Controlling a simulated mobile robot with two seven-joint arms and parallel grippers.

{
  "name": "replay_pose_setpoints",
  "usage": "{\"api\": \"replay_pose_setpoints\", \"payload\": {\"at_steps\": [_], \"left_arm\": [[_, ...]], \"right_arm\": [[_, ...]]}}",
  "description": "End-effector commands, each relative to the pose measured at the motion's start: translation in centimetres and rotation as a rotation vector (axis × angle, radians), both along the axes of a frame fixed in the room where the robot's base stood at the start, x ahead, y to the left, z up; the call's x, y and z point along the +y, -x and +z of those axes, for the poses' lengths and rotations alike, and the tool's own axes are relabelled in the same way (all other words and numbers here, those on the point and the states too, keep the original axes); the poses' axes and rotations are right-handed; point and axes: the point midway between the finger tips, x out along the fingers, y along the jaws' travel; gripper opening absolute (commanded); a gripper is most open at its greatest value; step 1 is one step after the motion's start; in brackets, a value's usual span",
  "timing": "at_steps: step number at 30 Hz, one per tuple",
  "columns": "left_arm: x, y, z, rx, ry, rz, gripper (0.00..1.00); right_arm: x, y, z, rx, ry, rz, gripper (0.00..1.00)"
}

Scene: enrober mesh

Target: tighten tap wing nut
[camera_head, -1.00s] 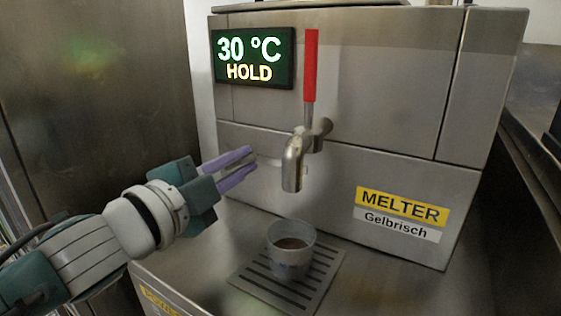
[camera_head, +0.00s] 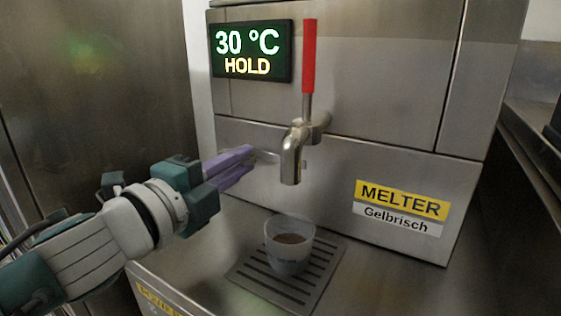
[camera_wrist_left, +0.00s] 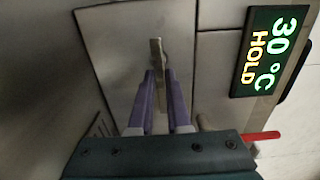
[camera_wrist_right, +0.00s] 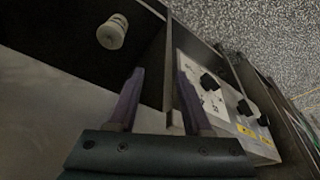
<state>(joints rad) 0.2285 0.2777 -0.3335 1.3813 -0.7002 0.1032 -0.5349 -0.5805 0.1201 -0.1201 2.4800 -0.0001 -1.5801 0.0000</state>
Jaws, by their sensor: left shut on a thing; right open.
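The steel tap (camera_head: 290,158) sticks out of the melter front, with its red lever (camera_head: 309,55) upright. A thin metal piece, which looks like the wing nut (camera_head: 267,156), shows just left of the spout. My left gripper (camera_head: 251,156) reaches in from the left, its purple fingers shut on this piece. In the left wrist view the wing nut (camera_wrist_left: 156,56) is a narrow flat strip between the fingertips (camera_wrist_left: 159,75); its far end shows past them. My right gripper (camera_wrist_right: 161,78) is open, away from the tap and outside the head view.
A cup (camera_head: 289,250) with brown contents stands on the slotted drip grate (camera_head: 262,285) below the spout. The display (camera_head: 251,52) reads 30 °C HOLD. In the right wrist view are a whitish cylindrical object (camera_wrist_right: 112,32) and a panel with black knobs (camera_wrist_right: 210,82).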

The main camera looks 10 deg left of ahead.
Motion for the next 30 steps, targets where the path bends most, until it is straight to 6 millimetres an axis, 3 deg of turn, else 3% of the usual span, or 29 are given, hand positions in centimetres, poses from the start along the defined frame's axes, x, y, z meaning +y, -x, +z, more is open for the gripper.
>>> {"api": "replay_pose_setpoints", "payload": {"at_steps": [15,16,24,30], "left_arm": [[0.19,0.04,-0.43,0.002,-0.025,0.006,0.0],[0.19,0.04,-0.43,0.002,-0.025,0.006,0.16],[0.12,0.01,-0.22,-0.002,-0.021,0.003,0.45],[0.08,0.0,-0.12,-0.005,-0.019,0.002,0.45]], "right_arm": [[-0.07,-0.01,-0.09,0.0,0.002,0.001,0.5],[-0.07,-0.01,-0.09,0.0,0.002,0.001,0.5],[-0.06,-0.02,-0.08,0.0,0.002,0.001,0.5],[-0.04,-0.02,-0.06,0.0,0.002,0.002,0.5]]}}
